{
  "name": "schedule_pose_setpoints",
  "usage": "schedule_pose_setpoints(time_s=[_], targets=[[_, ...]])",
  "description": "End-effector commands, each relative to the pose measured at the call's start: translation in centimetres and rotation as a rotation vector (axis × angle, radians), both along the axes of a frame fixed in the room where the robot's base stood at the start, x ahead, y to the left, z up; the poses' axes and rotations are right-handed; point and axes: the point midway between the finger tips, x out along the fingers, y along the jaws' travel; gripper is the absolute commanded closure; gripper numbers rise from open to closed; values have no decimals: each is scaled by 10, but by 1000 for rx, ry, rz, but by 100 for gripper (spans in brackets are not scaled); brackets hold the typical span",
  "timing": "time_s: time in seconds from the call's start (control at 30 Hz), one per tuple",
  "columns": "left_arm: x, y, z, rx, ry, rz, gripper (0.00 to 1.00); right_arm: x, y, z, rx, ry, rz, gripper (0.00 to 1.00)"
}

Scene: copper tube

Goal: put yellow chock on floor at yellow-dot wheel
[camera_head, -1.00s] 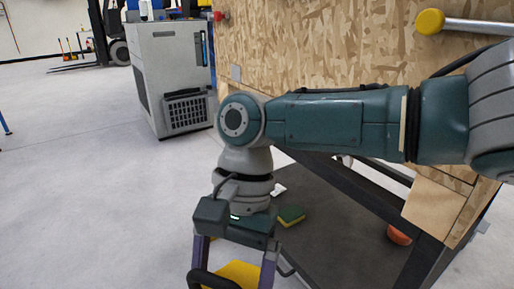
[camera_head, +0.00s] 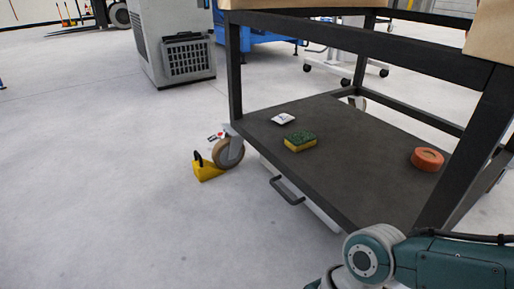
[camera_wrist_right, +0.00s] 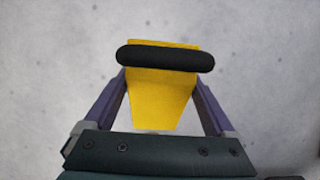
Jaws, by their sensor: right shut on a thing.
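A yellow chock with a black handle (camera_wrist_right: 160,104) is in my right gripper (camera_wrist_right: 163,78) in the right wrist view. The purple fingers are shut on its two sides, with grey floor behind it. In the head view only part of my right arm shows at bottom right; its gripper and the held chock are out of view. Another yellow chock (camera_head: 208,172) sits on the floor against a brown caster wheel (camera_head: 227,153) of the cart. I see no yellow dot clearly on any wheel. My left gripper is in no view.
The cart's dark lower shelf (camera_head: 345,180) holds a green-yellow sponge (camera_head: 300,141), a small white packet (camera_head: 283,118) and an orange roll (camera_head: 427,159). A grey cabinet (camera_head: 175,45) stands behind. The floor at left is clear.

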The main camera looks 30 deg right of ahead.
Motion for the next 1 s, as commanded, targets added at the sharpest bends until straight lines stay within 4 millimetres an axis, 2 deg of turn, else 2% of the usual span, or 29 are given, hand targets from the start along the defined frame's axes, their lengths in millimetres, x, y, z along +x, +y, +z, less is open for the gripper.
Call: schedule_pose_setpoints(time_s=[0.03, 0.2, 0.5, 0.63, 0.87, 1.0], targets=[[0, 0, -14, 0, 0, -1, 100, 0, 0, -15, 1, -1, -3, 100], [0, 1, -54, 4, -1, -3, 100, 0, 0, -58, 1, -1, -2, 100], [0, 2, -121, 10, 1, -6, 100, 1, 0, -128, 1, -1, -2, 100], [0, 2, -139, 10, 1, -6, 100, 0, 0, -147, 1, -1, -2, 100], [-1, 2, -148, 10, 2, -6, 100, 0, 0, -157, 1, -1, -2, 100], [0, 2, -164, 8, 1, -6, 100, 0, 0, -173, 1, 0, -1, 100]])
